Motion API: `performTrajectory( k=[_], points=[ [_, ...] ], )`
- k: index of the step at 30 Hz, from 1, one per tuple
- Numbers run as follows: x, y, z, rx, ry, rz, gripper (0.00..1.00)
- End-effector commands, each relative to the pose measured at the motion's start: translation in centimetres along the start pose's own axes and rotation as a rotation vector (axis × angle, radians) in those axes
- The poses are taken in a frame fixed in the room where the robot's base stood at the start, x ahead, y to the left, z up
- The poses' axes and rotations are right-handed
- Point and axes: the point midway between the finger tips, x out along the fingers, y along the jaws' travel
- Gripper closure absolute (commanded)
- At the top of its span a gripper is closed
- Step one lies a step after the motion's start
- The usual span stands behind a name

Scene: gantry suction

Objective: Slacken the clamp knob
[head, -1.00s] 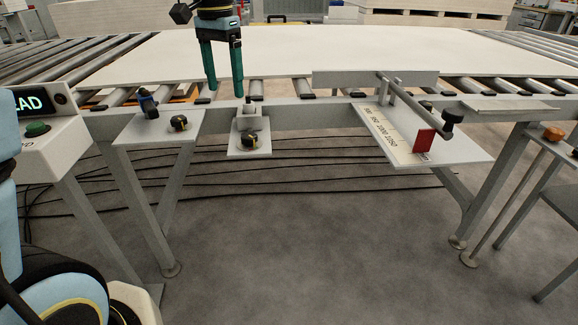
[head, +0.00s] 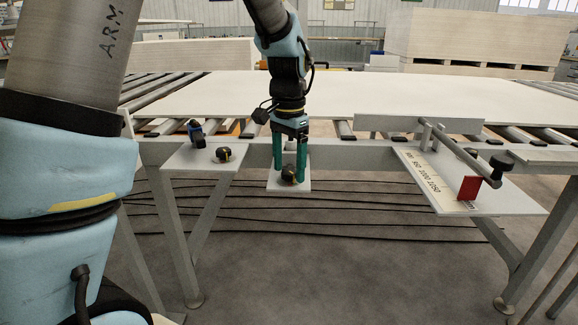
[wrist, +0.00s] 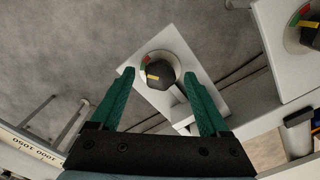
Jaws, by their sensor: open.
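A black knob with a yellow pointer mark (head: 289,174) sits on the small middle plate (head: 275,186) at the front of the roller table. In the wrist view the same knob (wrist: 162,74) sits on a round dial with red and green marks. I take it as the clamp knob; no label confirms this. My gripper (head: 290,180) points down over this plate, its two green fingers apart. In the wrist view my gripper (wrist: 159,73) has one fingertip on each side of the knob, with gaps. I cannot tell how far down the fingertips reach.
A similar knob (head: 223,155) and a blue-black handle (head: 195,131) are on the left plate. A scale plate (head: 433,178) with a red flag (head: 469,188) and another black knob (head: 502,163) are at right. A pale board (head: 350,95) lies on the rollers.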

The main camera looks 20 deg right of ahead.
Motion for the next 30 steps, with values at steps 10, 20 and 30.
performTrajectory(
  k=[10,20,30],
  points=[
    [0.08,0.0,0.0,0.0,0.0,0.0,0.3],
    [0.06,0.0,0.0,0.0,0.0,0.0,0.67],
    [0.04,0.01,-0.01,0.0,0.001,0.0,1.0]
  ],
)
